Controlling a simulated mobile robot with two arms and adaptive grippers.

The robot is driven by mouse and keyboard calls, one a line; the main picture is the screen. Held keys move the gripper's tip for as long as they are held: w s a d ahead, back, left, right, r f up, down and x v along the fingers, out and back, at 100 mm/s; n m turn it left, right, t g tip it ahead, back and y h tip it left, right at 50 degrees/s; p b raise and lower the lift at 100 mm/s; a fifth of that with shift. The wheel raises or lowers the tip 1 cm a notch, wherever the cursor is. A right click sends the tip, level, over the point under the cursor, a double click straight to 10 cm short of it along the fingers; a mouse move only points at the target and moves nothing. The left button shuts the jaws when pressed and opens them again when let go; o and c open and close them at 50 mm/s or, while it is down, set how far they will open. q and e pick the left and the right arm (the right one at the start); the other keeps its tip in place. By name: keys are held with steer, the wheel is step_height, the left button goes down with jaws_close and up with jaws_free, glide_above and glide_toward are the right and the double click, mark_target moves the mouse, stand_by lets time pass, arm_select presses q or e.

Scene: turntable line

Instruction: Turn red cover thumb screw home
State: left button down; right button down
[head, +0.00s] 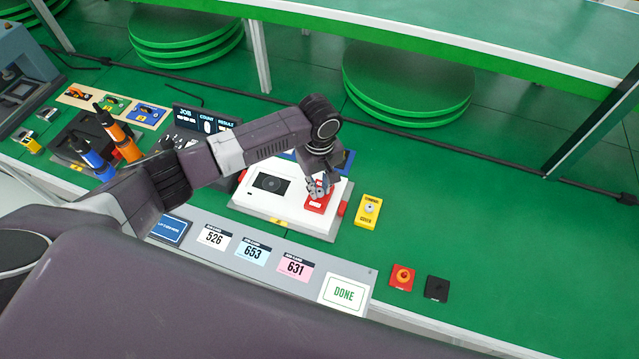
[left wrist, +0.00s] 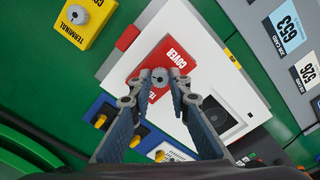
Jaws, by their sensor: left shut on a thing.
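The red cover (head: 318,204) sits on the white unit (head: 317,225) on the green bench. In the left wrist view, the red cover (left wrist: 172,58) reads COVER, and a grey knurled thumb screw (left wrist: 159,79) stands on it. My left gripper (head: 319,190) is over the red cover; in the left wrist view its fingertips (left wrist: 159,82) close on the thumb screw from both sides. The fingers hide part of the screw and cover, so I cannot tell how deep the screw sits. My right gripper is not in view.
A yellow TERMINAL block (head: 367,213) with a grey knob stands right of the unit. Number cards and a DONE plate (head: 344,295) lie in front. A red button (head: 402,277) and a black block (head: 437,289) sit at the front edge. The bench at right is clear.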

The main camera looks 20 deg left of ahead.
arm_select(q)
steer(key=m+p, duration=0.2)
steer(key=m, duration=0.1)
steer(key=shift+r+m+p, duration=0.2)
steer(key=shift+m+p, duration=0.1)
steer(key=shift+p, duration=0.1)
steer(key=m+p, duration=0.2)
steer(key=m, duration=0.2)
steer(key=shift+m, duration=0.3)
steer(key=m+p, duration=0.1)
steer(key=m, duration=0.3)
steer(key=shift+f+p, duration=0.1)
steer(key=shift+p, duration=0.25)
steer(key=m, duration=0.5)
steer(key=shift+m+p, duration=0.35)
steer(key=shift+m, duration=0.05)
steer(key=m, duration=0.5)
steer(key=shift+w, duration=0.1)
steer(key=m+b, duration=0.1)
steer(key=m, duration=0.5)
steer(key=shift+w+m, duration=0.1)
steer(key=shift+m, duration=0.3)
steer(key=m+b, duration=0.1)
steer(key=m, duration=0.3)
steer(key=shift+m, duration=0.3)
steer(key=m+b, duration=0.1)
steer(key=m, duration=0.3)
steer(key=shift+w+m, duration=0.1)
steer(key=shift+m, duration=0.3)
